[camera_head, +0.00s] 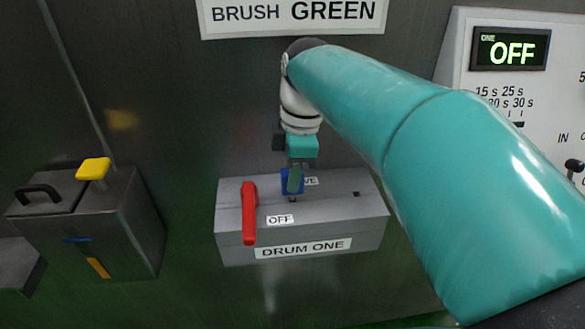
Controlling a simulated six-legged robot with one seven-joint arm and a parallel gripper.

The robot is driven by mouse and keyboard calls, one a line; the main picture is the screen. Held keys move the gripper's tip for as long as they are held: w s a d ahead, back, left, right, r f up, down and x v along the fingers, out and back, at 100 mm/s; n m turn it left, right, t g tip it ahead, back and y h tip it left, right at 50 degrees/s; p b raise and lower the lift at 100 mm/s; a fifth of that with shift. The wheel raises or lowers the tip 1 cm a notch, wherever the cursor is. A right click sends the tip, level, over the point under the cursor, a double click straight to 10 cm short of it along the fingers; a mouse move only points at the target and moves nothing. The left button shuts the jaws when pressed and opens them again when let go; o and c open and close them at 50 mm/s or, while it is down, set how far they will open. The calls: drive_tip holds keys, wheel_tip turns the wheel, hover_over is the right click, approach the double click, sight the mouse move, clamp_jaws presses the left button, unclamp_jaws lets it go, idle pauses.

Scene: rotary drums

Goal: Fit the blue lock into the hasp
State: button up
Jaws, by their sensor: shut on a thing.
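The blue lock (285,183) is held in my gripper (293,180), just above the top of the grey box labelled DRUM ONE (335,215). My gripper points down and is shut on the lock, hiding part of it. A small dark piece, perhaps the hasp (292,199), shows right under the lock; I cannot tell whether the lock touches it or is around it. A red lever (249,213) on the box lies just left of the lock, its end toward the OFF label (280,219).
A dark box with a yellow knob (94,168) and a black handle (39,191) stands at left. A white panel (462,60) with an OFF display (510,49) is at right. A BRUSH GREEN sign (291,15) hangs above. My teal arm covers the right middle.

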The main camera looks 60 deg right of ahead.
drive_tip(key=shift+f, duration=1.25)
drive_tip(key=o, duration=1.1)
wheel_tip(320, 180, up, 14)
drive_tip(key=s+d, duration=0.1)
drive_tip(key=shift+f, duration=0.15)
drive_tip(key=w+a+f+m+t, duration=0.1)
drive_tip(key=w+a+f+m, duration=0.1)
drive_tip(key=a+f, duration=0.3)
drive_tip(key=w+a+f+m+t, duration=0.2)
drive_tip(key=a+f, duration=0.3)
drive_tip(key=a, duration=0.7)
drive_tip(key=w+a+f+m+t+h, duration=0.1)
drive_tip(key=w+a+f+m, duration=0.3)
drive_tip(key=a, duration=0.5)
drive_tip(key=shift+w+f+t, duration=0.15)
drive_tip(key=shift+f+t, duration=0.15)
drive_tip(key=shift+f, duration=0.55)
